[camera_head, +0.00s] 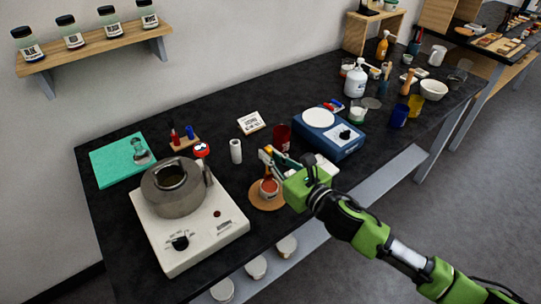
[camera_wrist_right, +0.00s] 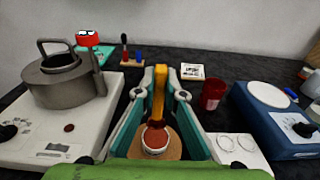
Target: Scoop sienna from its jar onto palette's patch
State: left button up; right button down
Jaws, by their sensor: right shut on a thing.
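My right gripper (camera_head: 275,163) is shut on a yellow-orange handled tool, which also shows between the fingers (camera_wrist_right: 160,92) in the right wrist view. The tool's lower end reaches down toward a small jar of reddish-brown sienna (camera_head: 269,189); I cannot tell whether it touches the powder. The jar (camera_wrist_right: 155,140) stands on a round wooden board (camera_head: 258,204). A white palette (camera_wrist_right: 250,160) with round outlined patches lies just right of the jar; in the head view it is mostly hidden behind my gripper (camera_head: 327,167). My left gripper is not in view.
A hotplate (camera_head: 210,240) carrying a metal pot (camera_head: 172,198) stands left of the jar. A blue scale (camera_head: 335,138) and a red cup (camera_head: 281,138) stand behind the palette. A white cylinder (camera_head: 236,152) stands behind the jar. The bench's front edge is close.

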jog(key=shift+r+p, duration=1.95)
jog(key=shift+r, duration=0.25)
jog(key=shift+f, duration=0.1)
